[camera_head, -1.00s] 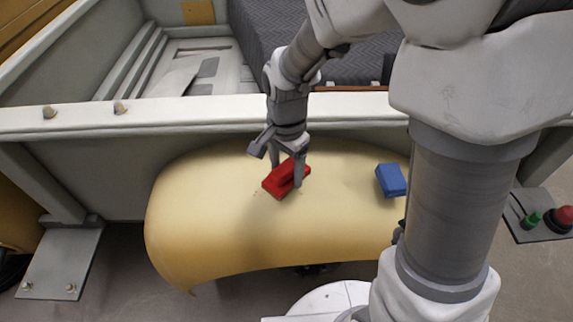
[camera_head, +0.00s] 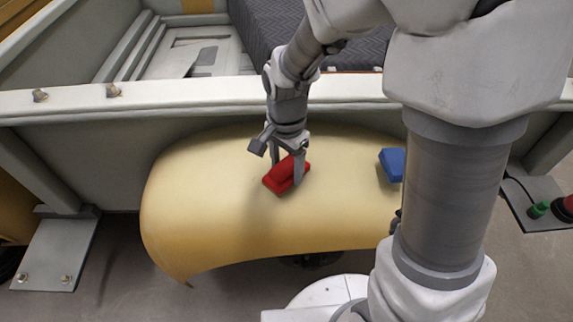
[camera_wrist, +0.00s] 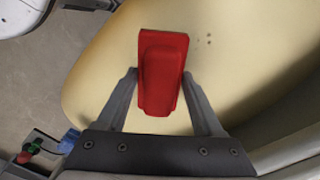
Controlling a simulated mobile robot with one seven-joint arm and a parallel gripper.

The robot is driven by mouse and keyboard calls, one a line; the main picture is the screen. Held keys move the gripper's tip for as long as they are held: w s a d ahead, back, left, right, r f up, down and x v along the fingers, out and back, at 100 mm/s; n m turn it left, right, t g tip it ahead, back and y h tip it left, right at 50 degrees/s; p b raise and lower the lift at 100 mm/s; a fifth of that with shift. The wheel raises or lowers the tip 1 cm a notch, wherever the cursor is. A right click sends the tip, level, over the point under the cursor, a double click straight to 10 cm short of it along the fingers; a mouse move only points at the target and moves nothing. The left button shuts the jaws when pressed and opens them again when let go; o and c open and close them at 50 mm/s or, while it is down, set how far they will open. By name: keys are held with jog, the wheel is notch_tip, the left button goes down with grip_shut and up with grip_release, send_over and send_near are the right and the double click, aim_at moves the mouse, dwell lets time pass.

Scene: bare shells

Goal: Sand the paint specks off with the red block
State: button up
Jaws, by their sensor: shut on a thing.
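My gripper (camera_head: 287,168) points down over a curved cream-yellow shell (camera_head: 215,215) and is shut on the red block (camera_head: 277,183). In the wrist view the red block (camera_wrist: 160,60) sits between the two fingers of my gripper (camera_wrist: 161,78), its raised grip toward the camera. The block is at the shell's surface; I cannot tell if its underside touches. A few small dark paint specks (camera_wrist: 208,40) show just beside the block's far end in the wrist view. No specks can be made out in the head view now; any under the block are hidden.
A blue block (camera_head: 392,163) lies on the shell to the right, partly behind my arm. A grey panel (camera_head: 110,150) with a pale rail (camera_head: 200,92) stands behind the shell. Green (camera_head: 538,209) and red buttons are at the far right. The shell's left part is clear.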

jog(key=shift+f+b, duration=0.9)
jog(key=shift+f, duration=0.25)
